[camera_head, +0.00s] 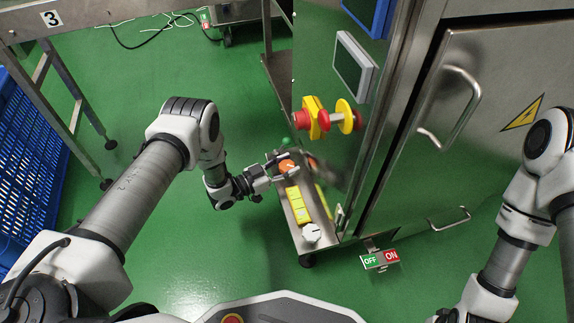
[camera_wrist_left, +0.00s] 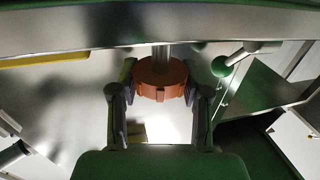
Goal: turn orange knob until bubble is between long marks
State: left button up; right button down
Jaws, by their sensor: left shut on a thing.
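The orange knob (camera_head: 287,166) stands at the far end of a low metal ledge beside the cabinet. My left gripper (camera_head: 283,166) is around it, with a finger on each side. In the left wrist view the orange knob (camera_wrist_left: 161,76) sits on a metal stem between the two fingers of my left gripper (camera_wrist_left: 160,95). A yellow level (camera_head: 298,204) lies on the ledge just nearer than the knob. Its bubble and marks are too small to read. My right gripper is out of view; only part of my right arm shows.
A white knob (camera_head: 311,232) stands at the ledge's near end. A green ball-ended lever (camera_wrist_left: 221,66) is right of the orange knob in the wrist view. Red and yellow stop buttons (camera_head: 310,118) jut from the cabinet (camera_head: 480,110). An OFF/ON plate (camera_head: 380,260) sits low in front.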

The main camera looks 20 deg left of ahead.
pick_arm(q)
jog(key=shift+m+g+h+b, duration=0.5)
jog(key=shift+m+g+h, duration=0.7)
jog(key=shift+g+h, duration=0.15)
jog(key=shift+g, duration=0.25)
jog(key=o, duration=1.2)
jog(key=shift+c, duration=0.2)
jog(key=v, duration=1.2)
